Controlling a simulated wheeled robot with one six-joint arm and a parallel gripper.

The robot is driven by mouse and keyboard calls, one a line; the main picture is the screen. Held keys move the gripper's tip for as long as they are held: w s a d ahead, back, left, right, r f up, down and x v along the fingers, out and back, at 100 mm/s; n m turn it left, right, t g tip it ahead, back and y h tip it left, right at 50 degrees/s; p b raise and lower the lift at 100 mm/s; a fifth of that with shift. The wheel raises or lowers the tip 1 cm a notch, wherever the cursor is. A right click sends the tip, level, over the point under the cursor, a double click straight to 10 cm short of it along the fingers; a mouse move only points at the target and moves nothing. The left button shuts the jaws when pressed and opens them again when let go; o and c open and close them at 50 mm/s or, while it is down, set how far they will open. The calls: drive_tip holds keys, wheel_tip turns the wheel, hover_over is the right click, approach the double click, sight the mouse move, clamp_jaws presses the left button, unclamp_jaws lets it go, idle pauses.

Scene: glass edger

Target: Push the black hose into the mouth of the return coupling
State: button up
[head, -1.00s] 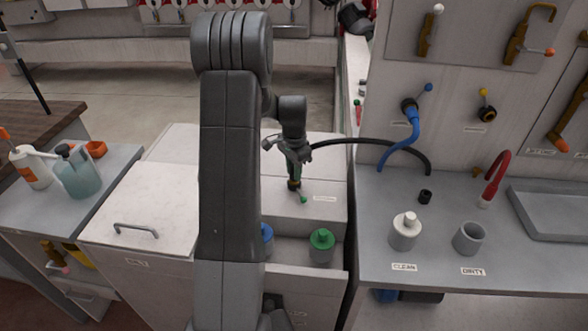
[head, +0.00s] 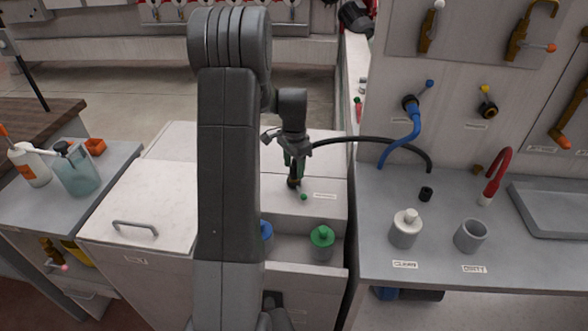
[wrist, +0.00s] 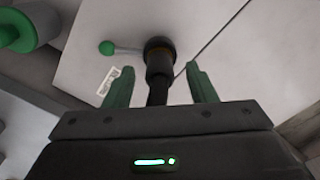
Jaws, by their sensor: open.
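My gripper (head: 295,178) points down over the white cabinet top; in the wrist view its two green fingers (wrist: 160,82) stand open on either side of the black hose. How deep the hose sits in the mouth cannot be told.
A green-capped bottle (head: 322,240) stands in the open drawer in front of the cabinet.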

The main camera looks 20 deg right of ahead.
wheel_tip(320, 180, up, 12)
drive_tip(key=shift+b, duration=0.3)
wheel_tip(320, 180, down, 13)
drive_tip(key=shift+f+p, duration=0.2)
drive_tip(key=shift+p, duration=0.3)
drive_tip(key=shift+r+p, duration=0.3)
drive_tip(key=shift+f, duration=0.1)
